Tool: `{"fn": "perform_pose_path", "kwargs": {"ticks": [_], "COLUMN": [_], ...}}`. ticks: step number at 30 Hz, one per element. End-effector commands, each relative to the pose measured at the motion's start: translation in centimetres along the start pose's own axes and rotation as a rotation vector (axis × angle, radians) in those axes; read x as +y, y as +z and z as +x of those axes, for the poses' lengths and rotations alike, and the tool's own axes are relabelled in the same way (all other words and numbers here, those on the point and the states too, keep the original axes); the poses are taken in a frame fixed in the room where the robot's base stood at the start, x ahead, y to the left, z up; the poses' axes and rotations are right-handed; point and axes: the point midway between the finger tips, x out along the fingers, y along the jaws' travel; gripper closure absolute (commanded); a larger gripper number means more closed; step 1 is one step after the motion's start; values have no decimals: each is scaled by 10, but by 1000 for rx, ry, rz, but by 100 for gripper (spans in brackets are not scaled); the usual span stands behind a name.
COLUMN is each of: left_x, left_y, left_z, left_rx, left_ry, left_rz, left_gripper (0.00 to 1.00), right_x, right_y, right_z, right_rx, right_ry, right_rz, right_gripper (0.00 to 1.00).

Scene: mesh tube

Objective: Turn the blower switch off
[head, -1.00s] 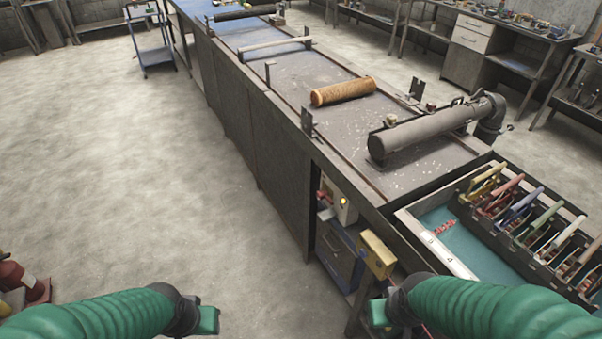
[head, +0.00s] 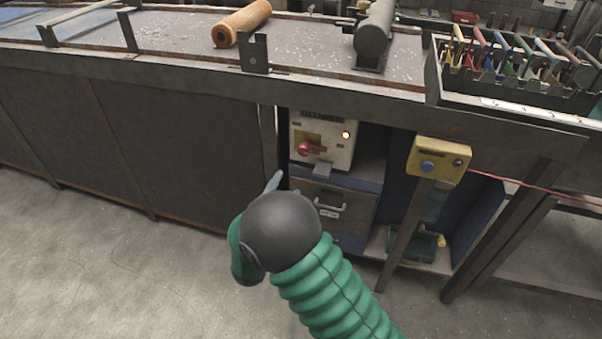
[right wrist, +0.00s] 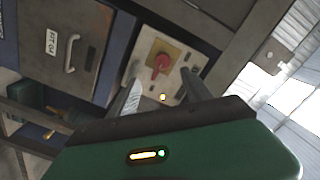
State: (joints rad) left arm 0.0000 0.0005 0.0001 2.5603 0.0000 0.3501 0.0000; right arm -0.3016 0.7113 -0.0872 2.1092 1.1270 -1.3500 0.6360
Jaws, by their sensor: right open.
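The blower switch (head: 310,148) is a red rotary knob on a yellow plate, on a pale control box (head: 325,128) under the bench. A yellow lamp (head: 346,134) on the box is lit. My right gripper (head: 298,176) is in front of and below the box, its palm hidden behind my wrist. In the right wrist view the gripper (right wrist: 161,88) is open and empty, and the red knob (right wrist: 161,62) shows between and beyond its fingertips, apart from them. My left gripper is out of view.
A grey drawer (head: 335,208) is below the box. A yellow box with a blue button (head: 438,160) stands on a post to the right. The bench top edge (head: 340,96) overhangs the control box. Open floor (head: 110,270) lies to the left.

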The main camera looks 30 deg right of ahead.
Motion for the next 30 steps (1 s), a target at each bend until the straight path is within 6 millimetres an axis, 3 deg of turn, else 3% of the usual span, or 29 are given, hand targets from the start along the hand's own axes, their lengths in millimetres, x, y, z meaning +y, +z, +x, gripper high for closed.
{"fn": "perform_pose_path", "kwargs": {"ticks": [5,21,25,30], "left_x": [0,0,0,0], "left_y": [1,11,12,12], "left_z": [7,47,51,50], "left_rx": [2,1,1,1], "left_ry": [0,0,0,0], "left_rz": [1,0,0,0], "left_gripper": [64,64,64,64], "right_x": [0,-4,-6,-7], "right_y": [-2,-2,-3,-4], "right_z": [15,143,158,163], "right_rx": [32,31,28,27], "right_ry": [-6,-11,-11,-11], "right_rz": [8,-1,-2,-3], "right_gripper": [43,43,43,43]}}
